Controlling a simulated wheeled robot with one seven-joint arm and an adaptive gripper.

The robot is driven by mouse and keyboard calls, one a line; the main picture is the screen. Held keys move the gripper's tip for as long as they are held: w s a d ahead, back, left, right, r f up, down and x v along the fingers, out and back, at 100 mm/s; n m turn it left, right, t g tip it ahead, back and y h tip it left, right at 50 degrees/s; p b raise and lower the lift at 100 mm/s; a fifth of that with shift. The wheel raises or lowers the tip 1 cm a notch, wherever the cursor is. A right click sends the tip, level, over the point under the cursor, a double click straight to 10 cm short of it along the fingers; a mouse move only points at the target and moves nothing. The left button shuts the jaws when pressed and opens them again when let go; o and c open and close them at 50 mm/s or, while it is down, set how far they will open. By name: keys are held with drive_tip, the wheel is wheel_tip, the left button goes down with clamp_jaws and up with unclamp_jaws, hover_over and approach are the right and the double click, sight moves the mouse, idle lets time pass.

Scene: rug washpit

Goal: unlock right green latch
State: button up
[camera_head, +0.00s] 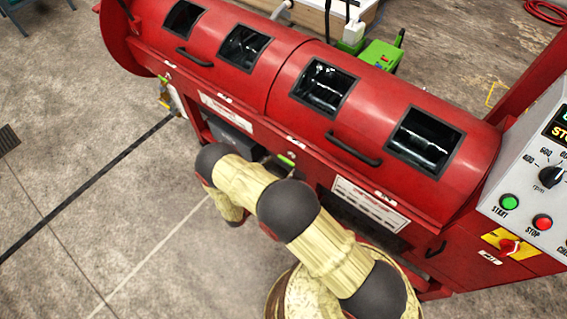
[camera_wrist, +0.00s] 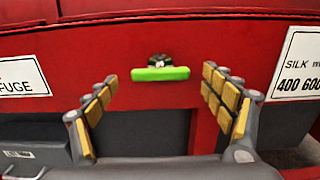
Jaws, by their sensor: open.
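A green latch handle (camera_wrist: 160,74) lies level on the red front panel in the wrist view, with a dark mount just above it. My gripper (camera_wrist: 160,88) is open, its yellow-padded fingers apart on either side of the handle. The handle appears between the fingertips, and I see no finger touching it. In the head view this latch (camera_head: 287,160) is a small green bar below the drum, partly hidden by my arm. Another green latch (camera_head: 163,78) is at the machine's left end. My gripper is mostly hidden behind my arm in the head view.
The red drum machine (camera_head: 270,62) has dark windows and black handles (camera_head: 352,149). White labels (camera_wrist: 22,76) flank the latch. A control panel (camera_head: 535,170) with start and stop buttons is at the right.

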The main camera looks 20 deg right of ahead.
sight(288, 158)
drive_tip(key=shift+x, duration=1.3)
drive_tip(key=shift+c, duration=1.1)
drive_tip(key=c, duration=1)
drive_tip(key=shift+o, duration=0.2)
